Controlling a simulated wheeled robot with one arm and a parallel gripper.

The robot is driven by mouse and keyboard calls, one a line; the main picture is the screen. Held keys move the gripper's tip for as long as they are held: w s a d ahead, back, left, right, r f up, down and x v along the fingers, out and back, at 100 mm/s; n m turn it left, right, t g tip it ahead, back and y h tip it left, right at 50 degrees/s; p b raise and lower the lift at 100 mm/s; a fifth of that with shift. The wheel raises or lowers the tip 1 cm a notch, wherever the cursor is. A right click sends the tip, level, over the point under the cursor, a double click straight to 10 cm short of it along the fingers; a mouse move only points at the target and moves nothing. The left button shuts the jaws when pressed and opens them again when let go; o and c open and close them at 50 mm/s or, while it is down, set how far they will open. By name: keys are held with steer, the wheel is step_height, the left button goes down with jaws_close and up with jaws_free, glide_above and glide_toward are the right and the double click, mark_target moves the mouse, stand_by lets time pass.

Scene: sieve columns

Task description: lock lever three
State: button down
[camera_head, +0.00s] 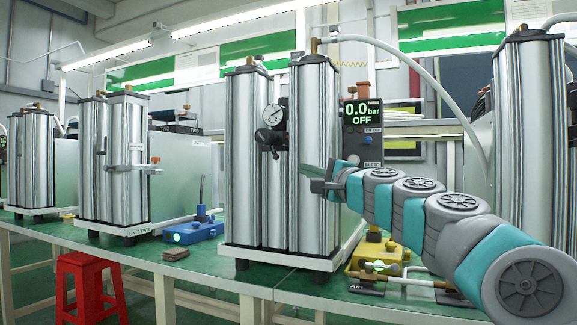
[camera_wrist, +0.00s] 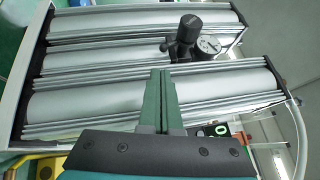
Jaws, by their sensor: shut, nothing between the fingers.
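My gripper (camera_head: 318,178) is in front of the middle sieve column unit (camera_head: 308,150), at mid height. It also shows in the wrist view (camera_wrist: 162,74), its two green fingers together with nothing between them. A yellow box (camera_head: 362,262) with a lit green spot stands on the bench right of that unit, partly behind my arm. A yellow edge shows low in the wrist view (camera_wrist: 50,163). I see no lever on it; my arm may hide one. A blue box (camera_head: 193,233) with an upright lever (camera_head: 202,193) stands left of the unit. No label three is readable.
A black regulator with a gauge (camera_head: 272,115) sticks out from the middle columns, left of my gripper. A display (camera_head: 362,113) reads 0.0 bar OFF. A brass pipe fitting (camera_head: 405,278) lies at the bench front below my arm. A red stool (camera_head: 84,285) stands at left.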

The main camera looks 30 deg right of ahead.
mark_target(274, 152)
steer(key=shift+s+d+r, duration=0.1)
steer(key=shift+d+r, duration=0.05)
steer(key=shift+d, duration=0.3)
steer(key=w+r, duration=0.2)
steer(key=w, duration=0.7)
steer(key=shift+w+a+p, duration=0.3)
steer(key=shift+w+a, duration=0.05)
steer(key=shift+w, duration=0.05)
steer(key=shift+f, duration=0.15)
steer(key=shift+w+a+f+m+t+b, duration=0.15)
steer(key=shift+m+t+b, duration=0.2)
steer(key=shift+b, duration=0.35)
